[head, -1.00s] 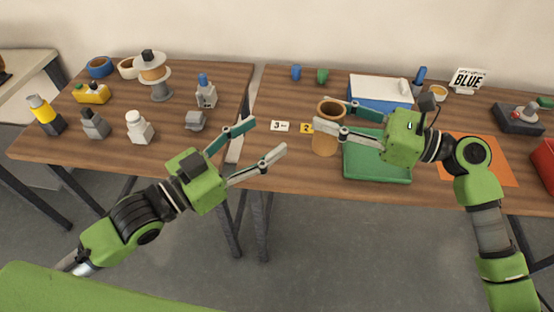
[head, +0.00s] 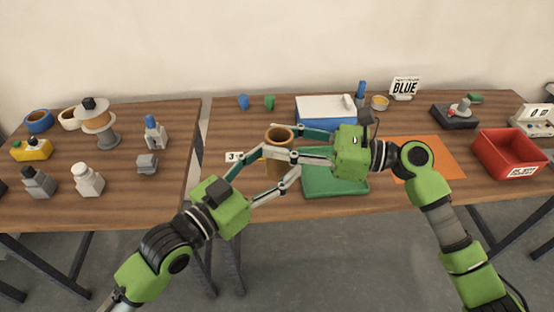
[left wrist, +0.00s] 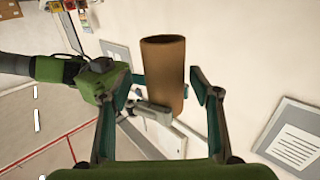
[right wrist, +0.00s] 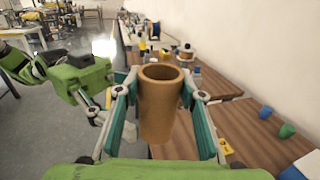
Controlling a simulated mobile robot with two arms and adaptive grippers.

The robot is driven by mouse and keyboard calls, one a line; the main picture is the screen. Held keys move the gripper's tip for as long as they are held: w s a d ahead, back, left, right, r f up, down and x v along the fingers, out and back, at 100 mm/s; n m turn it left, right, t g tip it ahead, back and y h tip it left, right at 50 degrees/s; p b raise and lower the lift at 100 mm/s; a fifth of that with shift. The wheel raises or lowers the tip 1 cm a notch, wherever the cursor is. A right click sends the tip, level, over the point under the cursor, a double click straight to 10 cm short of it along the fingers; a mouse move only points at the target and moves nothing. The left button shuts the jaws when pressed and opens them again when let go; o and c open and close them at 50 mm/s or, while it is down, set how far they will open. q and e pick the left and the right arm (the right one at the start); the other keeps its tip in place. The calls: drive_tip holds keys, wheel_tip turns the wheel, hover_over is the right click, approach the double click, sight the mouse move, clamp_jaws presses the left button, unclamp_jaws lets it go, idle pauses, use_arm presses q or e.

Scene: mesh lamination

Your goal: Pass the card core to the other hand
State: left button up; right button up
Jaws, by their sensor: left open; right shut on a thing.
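The card core is a brown open-topped tube (head: 277,154), upright and held above the table's front part. My right gripper (head: 270,141) is shut on it from the right. In the right wrist view the core (right wrist: 158,112) sits between both right fingers. My left gripper (head: 277,168) is open, with its fingertips at the core from the lower left. In the left wrist view the core (left wrist: 165,75) stands between the spread left fingers, with a gap showing on each side. Whether a left finger touches it, I cannot tell.
Behind the grippers are a green mat (head: 335,184) and a blue box with a white top (head: 325,112). An orange sheet (head: 425,157) and a red bin (head: 508,155) lie to the right. The left table (head: 120,205) holds several bottles and rolls.

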use_arm(q)
drive_tip(key=shift+w+d, duration=0.45)
drive_tip(key=shift+d, duration=0.05)
drive_tip(key=c, duration=1.2)
drive_tip(key=shift+s, duration=0.1)
use_arm(e)
drive_tip(key=o, duration=1.2)
